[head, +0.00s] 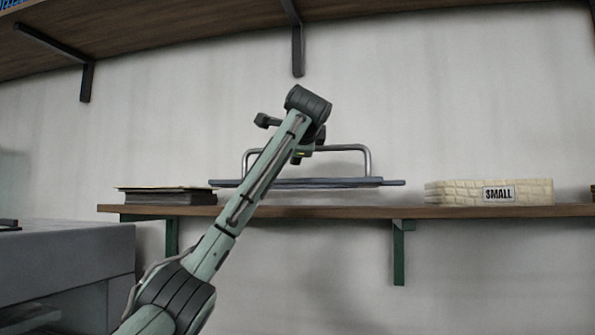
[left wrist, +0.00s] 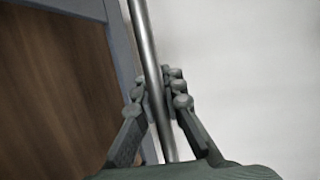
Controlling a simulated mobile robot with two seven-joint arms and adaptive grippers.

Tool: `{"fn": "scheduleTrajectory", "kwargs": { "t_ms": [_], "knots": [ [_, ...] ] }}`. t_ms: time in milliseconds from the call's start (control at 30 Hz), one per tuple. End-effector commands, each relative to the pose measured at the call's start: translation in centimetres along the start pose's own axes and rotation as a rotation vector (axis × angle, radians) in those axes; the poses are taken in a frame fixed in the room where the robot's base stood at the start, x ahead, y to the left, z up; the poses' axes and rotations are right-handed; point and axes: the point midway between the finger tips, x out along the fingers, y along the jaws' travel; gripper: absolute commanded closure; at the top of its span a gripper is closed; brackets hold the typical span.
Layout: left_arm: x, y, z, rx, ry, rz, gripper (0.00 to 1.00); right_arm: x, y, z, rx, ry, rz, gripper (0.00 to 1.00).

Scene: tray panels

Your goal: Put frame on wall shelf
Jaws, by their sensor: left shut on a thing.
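The frame (head: 345,183) is a flat, blue-grey piece seen nearly edge-on in the head view, with an arched metal handle (head: 367,160) above it. It looks roughly level, a little above the wooden wall shelf (head: 330,212), with a thin gap between. My left gripper (head: 298,155) is over the middle of the handle and shut on its bar. In the left wrist view the bar (left wrist: 147,50) runs between the fingers (left wrist: 160,95). The frame's border (left wrist: 120,45) lies left of it, with brown wood inside the border. My right gripper is not in view.
Dark flat panels (head: 168,196) lie stacked on the shelf to the left. A cream brick-patterned box (head: 445,194) labelled SMALL stands on the right. An upper shelf (head: 160,35) with brackets hangs above. A grey unit (head: 75,265) stands at lower left.

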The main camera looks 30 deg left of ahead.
Motion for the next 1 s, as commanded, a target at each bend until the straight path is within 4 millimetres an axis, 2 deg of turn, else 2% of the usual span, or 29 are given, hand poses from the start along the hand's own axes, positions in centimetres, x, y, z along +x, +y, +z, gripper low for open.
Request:
{"fn": "scheduleTrajectory", "kwargs": {
  "t_ms": [67,200,333,767,800,933,1000],
  "knots": [
    [0.2,0.3,-0.1,0.000,0.000,-0.003,1.00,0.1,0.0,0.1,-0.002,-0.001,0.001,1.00],
    [0.7,2.4,-0.2,0.001,-0.002,-0.002,1.00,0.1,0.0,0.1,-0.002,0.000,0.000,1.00],
    [0.9,3.7,-0.3,0.000,-0.001,-0.003,1.00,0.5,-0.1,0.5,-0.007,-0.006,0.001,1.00],
    [0.9,4.2,-0.4,-0.002,0.000,-0.003,1.00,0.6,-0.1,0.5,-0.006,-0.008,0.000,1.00],
    [1.0,4.2,-0.4,0.000,-0.001,-0.001,0.88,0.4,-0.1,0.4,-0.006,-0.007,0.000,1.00],
    [1.0,4.2,-0.4,0.000,-0.001,-0.001,0.72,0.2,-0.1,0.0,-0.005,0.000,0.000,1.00],
    [1.0,4.2,-0.4,0.000,-0.001,-0.001,0.71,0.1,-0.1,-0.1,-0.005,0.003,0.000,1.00]
  ]
}}
